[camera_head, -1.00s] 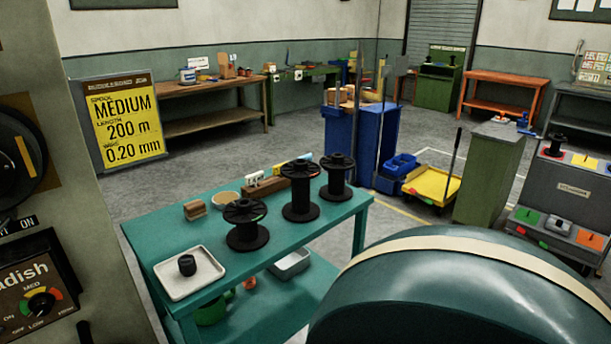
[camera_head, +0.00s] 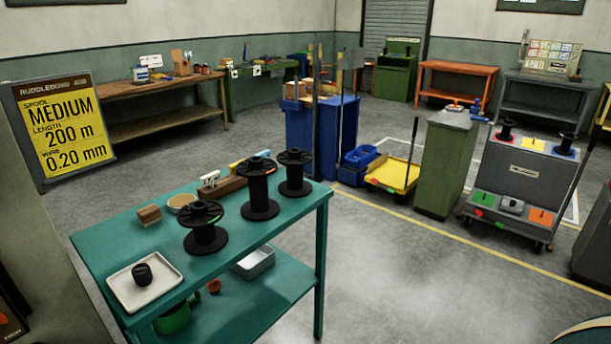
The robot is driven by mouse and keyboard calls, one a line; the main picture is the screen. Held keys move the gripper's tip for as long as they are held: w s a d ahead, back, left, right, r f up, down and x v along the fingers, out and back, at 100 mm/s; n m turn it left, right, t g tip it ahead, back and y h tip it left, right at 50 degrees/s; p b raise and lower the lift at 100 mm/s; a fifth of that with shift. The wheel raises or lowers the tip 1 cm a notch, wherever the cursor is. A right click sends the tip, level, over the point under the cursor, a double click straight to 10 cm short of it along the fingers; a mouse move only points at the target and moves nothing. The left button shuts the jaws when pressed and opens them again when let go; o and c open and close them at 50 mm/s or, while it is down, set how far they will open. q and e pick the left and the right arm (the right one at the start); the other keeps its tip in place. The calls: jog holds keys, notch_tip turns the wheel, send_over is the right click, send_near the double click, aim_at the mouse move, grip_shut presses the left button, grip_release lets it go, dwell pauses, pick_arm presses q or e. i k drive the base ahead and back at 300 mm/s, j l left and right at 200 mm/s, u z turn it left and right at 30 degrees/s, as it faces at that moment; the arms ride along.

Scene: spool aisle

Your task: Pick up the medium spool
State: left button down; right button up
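Three black spools stand upright on a teal table. The front spool (camera_head: 204,238) is the shortest. The middle spool (camera_head: 260,190) looks the tallest, and the back spool (camera_head: 295,174) stands just right of it. I cannot tell for certain which one is the medium spool. A small black cylinder (camera_head: 142,274) sits in a white tray (camera_head: 160,293) at the table's near left. A yellow sign (camera_head: 70,133) at the left reads MEDIUM, 200 m, 0.20 mm. Neither of my grippers is in view.
The teal table (camera_head: 110,238) also holds a wooden block and a dish. A white bin (camera_head: 255,262) is on its lower shelf. A blue cabinet (camera_head: 322,135), yellow cart (camera_head: 392,175) and grey wheeled stand (camera_head: 520,180) are beyond. Floor (camera_head: 430,280) right of the table is clear.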

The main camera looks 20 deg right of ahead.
aim_at(294, 158)
jog(key=z, duration=0.75)
jog(key=i+l+u, duration=0.15)
jog(key=u, duration=0.65)
jog(key=i+l+u, duration=0.2)
jog(key=l, duration=0.15)
jog(key=l+u, duration=0.2)
jog(key=i+l+u, duration=0.2)
jog(key=l, duration=0.3)
jog(key=l+u, duration=0.1)
jog(key=l, duration=0.45)
jog(key=i+l+u, duration=0.15)
jog(key=l, duration=0.4)
jog(key=i+l, duration=0.1)
jog(key=l, duration=1)
jog(key=i+l+u, duration=0.1)
jog(key=l, duration=0.95)
